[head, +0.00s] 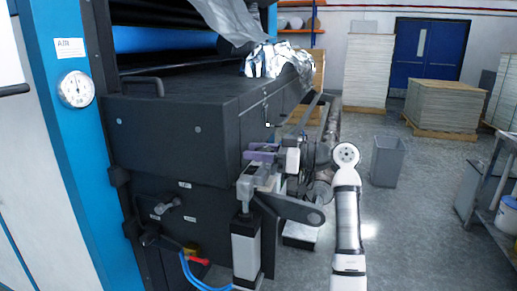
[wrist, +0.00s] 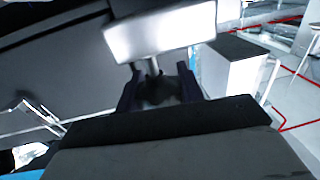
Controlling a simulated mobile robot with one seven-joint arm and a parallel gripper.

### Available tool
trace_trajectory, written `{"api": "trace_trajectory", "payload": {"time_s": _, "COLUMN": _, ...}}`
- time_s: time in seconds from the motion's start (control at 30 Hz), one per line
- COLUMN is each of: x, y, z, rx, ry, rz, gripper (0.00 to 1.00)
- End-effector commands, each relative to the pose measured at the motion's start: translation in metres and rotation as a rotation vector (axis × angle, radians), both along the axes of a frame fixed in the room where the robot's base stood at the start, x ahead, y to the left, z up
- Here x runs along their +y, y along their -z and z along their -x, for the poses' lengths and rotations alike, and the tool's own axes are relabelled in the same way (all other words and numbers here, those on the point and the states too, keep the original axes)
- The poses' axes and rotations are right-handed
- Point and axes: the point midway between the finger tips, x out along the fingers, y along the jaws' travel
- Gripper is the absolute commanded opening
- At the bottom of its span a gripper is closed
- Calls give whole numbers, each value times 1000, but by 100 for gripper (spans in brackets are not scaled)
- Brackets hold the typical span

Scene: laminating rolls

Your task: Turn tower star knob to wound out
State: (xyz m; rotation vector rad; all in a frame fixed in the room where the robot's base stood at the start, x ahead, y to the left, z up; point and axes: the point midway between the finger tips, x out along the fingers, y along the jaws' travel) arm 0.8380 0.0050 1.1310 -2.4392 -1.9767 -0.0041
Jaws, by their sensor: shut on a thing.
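My gripper (head: 262,153) has purple fingers and sits at the right end of the dark machine housing, just above a grey bracket on a white column (head: 245,245). In the wrist view my gripper (wrist: 160,92) has its two dark purple fingers on either side of a dark knob (wrist: 155,88), which I take for the tower star knob. It is shut on this knob. A short grey shaft runs from the knob to a bright white block (wrist: 160,35). The knob's lobes and turn angle are too dark to read. In the head view the fingers hide the knob.
The dark machine housing (head: 175,140) stands close on the left, with crumpled silver film (head: 270,60) on top. A crank handle (head: 168,207) and blue hoses (head: 195,275) are low on the left. A grey bin (head: 387,160) and stacked pallets (head: 445,105) stand on open floor at right.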

Motion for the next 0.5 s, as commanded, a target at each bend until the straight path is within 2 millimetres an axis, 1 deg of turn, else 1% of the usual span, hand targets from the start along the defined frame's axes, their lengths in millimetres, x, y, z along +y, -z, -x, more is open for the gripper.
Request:
{"api": "trace_trajectory", "payload": {"time_s": 0.03, "x": 2, "y": -4, "z": 0, "rx": 3, "ry": -47, "rz": -4, "gripper": 15}}
{"api": "trace_trajectory", "payload": {"time_s": 0.2, "x": 1, "y": -4, "z": 2, "rx": 3, "ry": -198, "rz": -3, "gripper": 15}}
{"api": "trace_trajectory", "payload": {"time_s": 0.5, "x": 0, "y": -3, "z": 6, "rx": 1, "ry": -404, "rz": 1, "gripper": 15}}
